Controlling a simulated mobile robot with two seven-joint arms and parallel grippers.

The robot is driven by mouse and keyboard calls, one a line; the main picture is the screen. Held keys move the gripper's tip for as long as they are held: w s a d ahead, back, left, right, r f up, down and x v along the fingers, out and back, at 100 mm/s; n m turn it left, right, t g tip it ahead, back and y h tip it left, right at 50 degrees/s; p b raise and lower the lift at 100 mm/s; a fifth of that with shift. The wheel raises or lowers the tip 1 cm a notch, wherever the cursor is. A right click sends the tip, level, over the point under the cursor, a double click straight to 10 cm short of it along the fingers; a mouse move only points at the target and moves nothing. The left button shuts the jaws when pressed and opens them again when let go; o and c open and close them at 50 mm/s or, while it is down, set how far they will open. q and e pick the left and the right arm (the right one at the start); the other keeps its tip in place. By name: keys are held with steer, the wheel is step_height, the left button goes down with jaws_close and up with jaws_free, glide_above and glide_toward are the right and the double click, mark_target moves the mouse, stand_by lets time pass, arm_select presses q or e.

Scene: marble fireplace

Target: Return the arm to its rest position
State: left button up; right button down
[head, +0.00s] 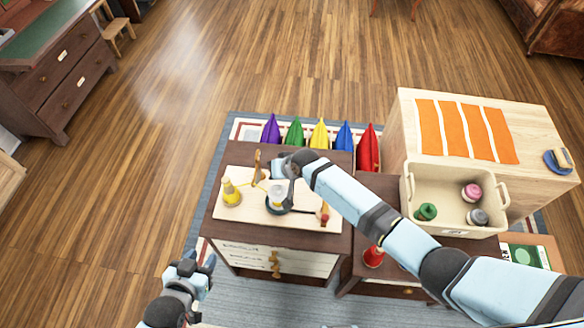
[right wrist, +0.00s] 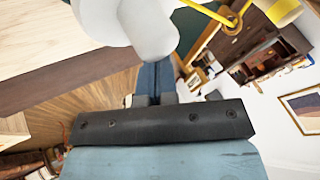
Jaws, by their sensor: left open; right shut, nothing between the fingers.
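My right arm reaches in from the right in the head view and ends over a light wooden board (head: 248,213) on a dark cabinet. Its gripper (head: 283,166) is shut and empty, close beside a white and grey item (head: 277,197) on the board; whether they touch I cannot tell. In the right wrist view the gripper (right wrist: 153,98) is close to a large white rounded shape (right wrist: 148,25). My left gripper (head: 202,264) is open and empty, low at the left in front of the cabinet.
A cream bin (head: 452,224) with jars is on the right, beside a wooden table (head: 540,135) with orange strips. A red item (head: 373,257) stands under my right arm.

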steer(key=s+a+v, duration=0.1)
steer(key=v, duration=0.9)
steer(key=s+d+f+t+h, duration=0.1)
steer(key=s+d+t, duration=0.2)
steer(key=s+d, duration=0.5)
steer(key=s+d+f+n+t+h, duration=0.1)
steer(key=s+d+f+t, duration=0.1)
steer(key=s+d, duration=0.7)
steer(key=s+t, duration=0.1)
steer(key=s, duration=0.4)
steer(key=shift+s+t+h, duration=0.3)
steer(key=shift+h, duration=0.1)
